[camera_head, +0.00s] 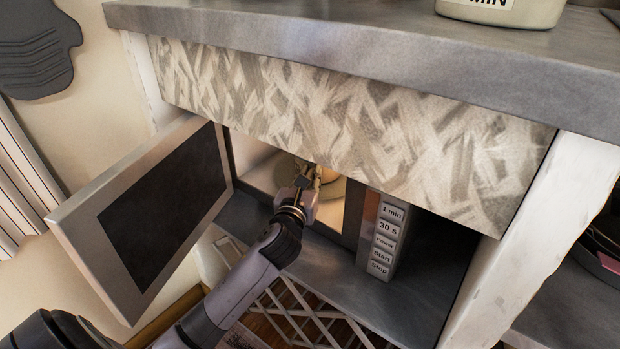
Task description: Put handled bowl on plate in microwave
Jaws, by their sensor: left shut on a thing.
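The microwave (352,212) stands in the recess under the counter, with its door (70,225) swung open to the left and its inside lit. A plate (338,191) lies inside it, partly hidden by my gripper. My left gripper (313,176) reaches in through the opening and is shut on the handled bowl (328,175), a small pale yellow shape at the fingertips. The bowl is over the plate; I cannot tell whether they touch. Its handle and far side are hidden by the fingers and the patterned panel. My right gripper is not in view.
The grey counter top (300,35) and patterned front panel (330,125) overhang the microwave closely. The button panel (384,238) is right of the opening. A white lattice (300,312) is below the shelf. A pale canister (500,10) stands on the counter.

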